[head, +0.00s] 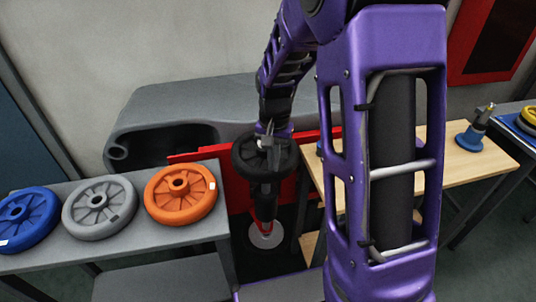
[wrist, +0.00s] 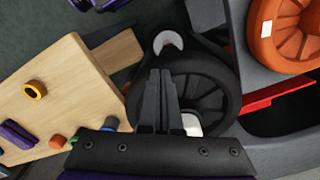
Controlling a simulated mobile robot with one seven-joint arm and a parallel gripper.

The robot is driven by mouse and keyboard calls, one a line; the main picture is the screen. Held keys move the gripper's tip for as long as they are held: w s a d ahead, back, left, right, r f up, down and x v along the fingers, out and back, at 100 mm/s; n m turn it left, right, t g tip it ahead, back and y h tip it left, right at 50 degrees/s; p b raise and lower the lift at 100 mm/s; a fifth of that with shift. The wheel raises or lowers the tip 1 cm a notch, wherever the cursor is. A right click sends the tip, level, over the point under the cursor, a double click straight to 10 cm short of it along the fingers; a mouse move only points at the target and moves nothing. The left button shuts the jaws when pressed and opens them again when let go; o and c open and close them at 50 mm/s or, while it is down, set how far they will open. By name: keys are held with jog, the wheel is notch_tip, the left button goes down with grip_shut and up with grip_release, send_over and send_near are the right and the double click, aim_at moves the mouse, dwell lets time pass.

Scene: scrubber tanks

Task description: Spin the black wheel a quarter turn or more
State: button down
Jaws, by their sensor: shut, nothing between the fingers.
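The black wheel (head: 243,160) is at the middle of the head view, in front of a red panel and above a dark post. In the wrist view the black wheel (wrist: 222,88) shows its rim and spokes, with a white patch near its lower edge. My gripper (head: 268,136) is at the wheel's upper side in the head view. In the wrist view my gripper (wrist: 162,75) is shut and empty, its fingers overlapping the left part of the wheel. I cannot tell whether the fingertips touch it. My fingers hide part of the rim and spokes.
A grey bench at left holds a blue wheel (head: 27,220), a grey wheel (head: 88,222) and an orange wheel (head: 170,208). A wooden table (head: 455,160) stands at right with small items. The red panel (head: 205,150) and a grey tank (head: 190,105) are behind.

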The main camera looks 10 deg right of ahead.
aim_at(289, 162)
jog(key=shift+d, duration=0.4)
jog(key=shift+w+d, duration=0.25)
jog(key=shift+d, duration=0.75)
jog(key=shift+w+d+p, duration=0.15)
jog(key=shift+w+d, duration=0.1)
jog(key=shift+d, duration=0.25)
jog(key=shift+w+d+p, duration=0.15)
jog(key=shift+w+d, duration=0.1)
jog(key=shift+d, duration=0.25)
notch_tip(289, 162, up, 7)
jog(key=p, duration=0.5)
